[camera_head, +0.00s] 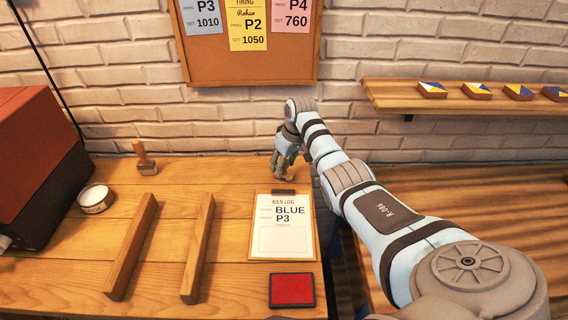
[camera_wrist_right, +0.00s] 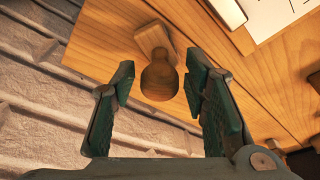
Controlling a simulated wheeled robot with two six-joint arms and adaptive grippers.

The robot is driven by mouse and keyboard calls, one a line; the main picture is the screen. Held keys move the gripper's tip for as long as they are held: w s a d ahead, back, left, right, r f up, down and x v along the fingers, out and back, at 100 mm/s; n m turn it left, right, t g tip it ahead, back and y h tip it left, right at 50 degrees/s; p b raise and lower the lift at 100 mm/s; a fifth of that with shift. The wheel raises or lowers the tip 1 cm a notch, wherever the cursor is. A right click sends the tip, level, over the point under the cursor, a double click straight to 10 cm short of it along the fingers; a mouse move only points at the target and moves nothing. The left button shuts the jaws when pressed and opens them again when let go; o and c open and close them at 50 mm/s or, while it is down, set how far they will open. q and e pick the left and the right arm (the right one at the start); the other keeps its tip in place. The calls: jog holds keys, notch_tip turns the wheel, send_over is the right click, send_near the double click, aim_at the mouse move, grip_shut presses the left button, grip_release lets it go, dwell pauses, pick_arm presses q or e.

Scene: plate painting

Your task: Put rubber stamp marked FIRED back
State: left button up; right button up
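My right gripper (camera_head: 283,168) reaches down at the back of the table, just behind the kiln log clipboard (camera_head: 284,240). In the right wrist view, the fingers (camera_wrist_right: 160,72) are open. A wooden rubber stamp (camera_wrist_right: 158,82) with a round knob handle and block base shows between the fingertips, with a gap to each finger. The head view does not clearly show this stamp. Another wooden stamp (camera_head: 144,160) stands upright at the back left of the table. I cannot read a mark on either stamp. My left gripper is not in view.
Two wooden bars (camera_head: 133,245) (camera_head: 198,247) lie left of the clipboard. A red ink pad (camera_head: 292,290) is in front of it. A round tin (camera_head: 95,198) and a red-black box (camera_head: 40,150) stand left. A wall shelf (camera_head: 400,96) holds painted tiles. The brick wall is close behind.

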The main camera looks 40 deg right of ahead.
jog(key=p+v, duration=0.2)
jog(key=v, duration=1)
jog(key=shift+r, duration=0.2)
